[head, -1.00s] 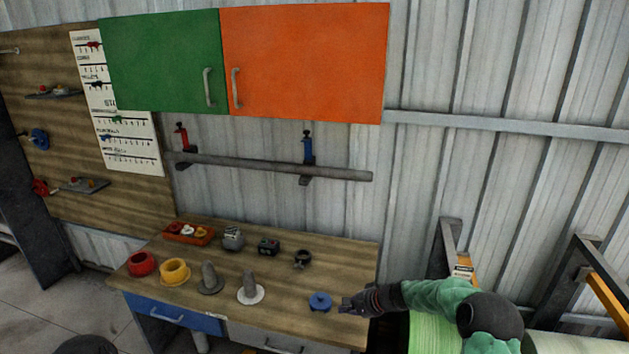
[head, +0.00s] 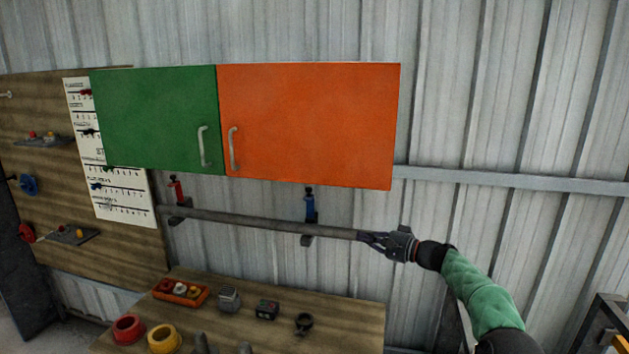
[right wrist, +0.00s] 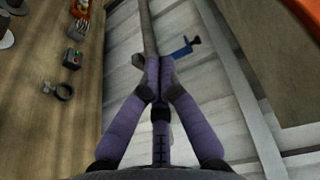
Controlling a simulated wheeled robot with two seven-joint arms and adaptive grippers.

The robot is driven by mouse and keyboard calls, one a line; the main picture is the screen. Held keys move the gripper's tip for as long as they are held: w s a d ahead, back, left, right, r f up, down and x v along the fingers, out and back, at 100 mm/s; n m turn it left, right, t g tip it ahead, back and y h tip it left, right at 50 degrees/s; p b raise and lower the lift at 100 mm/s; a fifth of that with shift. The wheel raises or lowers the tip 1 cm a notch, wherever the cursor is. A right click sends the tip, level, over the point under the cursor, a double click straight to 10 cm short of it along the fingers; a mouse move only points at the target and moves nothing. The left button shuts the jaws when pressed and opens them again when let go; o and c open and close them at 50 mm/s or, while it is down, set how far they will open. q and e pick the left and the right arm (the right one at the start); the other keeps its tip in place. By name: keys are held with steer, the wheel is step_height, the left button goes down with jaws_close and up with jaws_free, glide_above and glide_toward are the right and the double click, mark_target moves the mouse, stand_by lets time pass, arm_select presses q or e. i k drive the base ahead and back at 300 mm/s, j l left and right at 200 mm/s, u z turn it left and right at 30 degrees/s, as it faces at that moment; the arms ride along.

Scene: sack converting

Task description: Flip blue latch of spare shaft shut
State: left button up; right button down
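The spare shaft (head: 260,222) is a long grey bar on two wall brackets below the cabinets. The blue latch (head: 310,205) stands upright above the bar at the right bracket (head: 307,240). In the right wrist view the blue latch (right wrist: 184,48) sticks out to the right of the shaft (right wrist: 147,25), apart from my fingers. My right gripper (head: 362,237) is at the shaft's right end, right of the latch and lower. Its fingers (right wrist: 160,75) are together and cover the shaft end; I cannot tell whether they touch it. My left gripper is not in view.
A red latch (head: 177,190) stands upright at the left bracket. The orange cabinet door (head: 310,120) hangs just above the blue latch. The workbench (head: 345,320) below holds a red tray (head: 180,292), rings and small blocks. The wall right of the shaft is clear.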

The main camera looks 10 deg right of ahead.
mark_target(309, 198)
steer(key=i, duration=1.1)
